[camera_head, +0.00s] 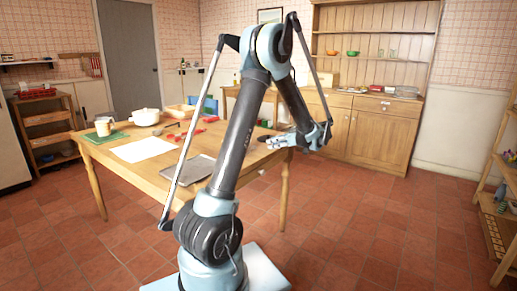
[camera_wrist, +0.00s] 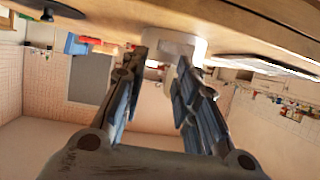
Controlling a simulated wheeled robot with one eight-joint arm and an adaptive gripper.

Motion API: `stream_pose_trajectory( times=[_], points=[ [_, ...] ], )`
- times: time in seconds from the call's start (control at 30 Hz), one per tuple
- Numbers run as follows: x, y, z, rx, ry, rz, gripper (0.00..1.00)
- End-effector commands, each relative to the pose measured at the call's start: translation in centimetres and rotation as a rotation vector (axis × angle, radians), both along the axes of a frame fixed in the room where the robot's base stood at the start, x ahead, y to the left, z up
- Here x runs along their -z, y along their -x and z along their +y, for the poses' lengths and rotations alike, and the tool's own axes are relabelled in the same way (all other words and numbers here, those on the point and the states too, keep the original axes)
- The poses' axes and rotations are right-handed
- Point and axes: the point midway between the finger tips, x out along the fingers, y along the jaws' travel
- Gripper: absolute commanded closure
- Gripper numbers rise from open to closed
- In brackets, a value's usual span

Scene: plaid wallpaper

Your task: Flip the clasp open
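I cannot make out a clasp for certain in either view. In the wrist view, which looks upside down, a pale grey-white block-like thing (camera_wrist: 172,44) lies at the wooden surface, just beyond my fingertips. My gripper (camera_wrist: 160,65) is open, its two fingers apart with a gap between them, and nothing is clearly held. In the head view, my gripper (camera_head: 270,142) is at the right edge of the wooden table (camera_head: 120,160), its fingers pointing left. The gripper is too small there to show what lies in front of it.
On the table are a flat grey item (camera_head: 188,170), a white sheet (camera_head: 143,149), a white pot (camera_head: 145,116), a green board (camera_head: 106,137) and small red items (camera_head: 210,119). A wooden hutch (camera_head: 378,125) stands behind.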

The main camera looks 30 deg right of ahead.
Motion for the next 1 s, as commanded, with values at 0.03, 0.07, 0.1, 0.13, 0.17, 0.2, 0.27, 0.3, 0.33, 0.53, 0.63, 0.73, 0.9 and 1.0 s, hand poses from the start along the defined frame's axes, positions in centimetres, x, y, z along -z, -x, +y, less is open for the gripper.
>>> stream_pose_trajectory(
  times=[0.03, 0.07, 0.1, 0.13, 0.17, 0.2, 0.27, 0.3, 0.33, 0.53, 0.63, 0.73, 0.9, 1.0],
  points=[
    [0.4, -0.8, 0.5, -0.002, 0.000, 0.000, 0.72],
    [0.6, -1.3, 0.7, -0.002, 0.000, 0.000, 0.72],
    [0.9, -1.9, 1.0, -0.004, 0.001, 0.000, 0.72],
    [1.1, -2.3, 1.2, -0.003, 0.001, 0.000, 0.72],
    [1.3, -2.7, 1.4, -0.003, 0.001, 0.000, 0.72],
    [1.5, -3.3, 1.8, -0.004, 0.001, 0.000, 0.72],
    [1.9, -4.1, 2.2, -0.002, 0.000, 0.000, 0.72],
    [2.2, -4.7, 2.5, -0.002, 0.000, 0.000, 0.72],
    [2.3, -5.1, 2.7, -0.003, 0.000, 0.000, 0.72],
    [3.3, -7.1, 3.7, -0.002, 0.000, 0.000, 0.72],
    [3.5, -7.6, 3.9, 0.000, 0.001, 0.000, 0.72],
    [3.7, -7.9, 4.1, 0.000, 0.000, 0.000, 0.72],
    [3.7, -8.0, 4.1, 0.000, 0.000, 0.000, 0.72],
    [3.7, -7.9, 4.1, 0.000, 0.000, 0.000, 0.72]
  ],
)
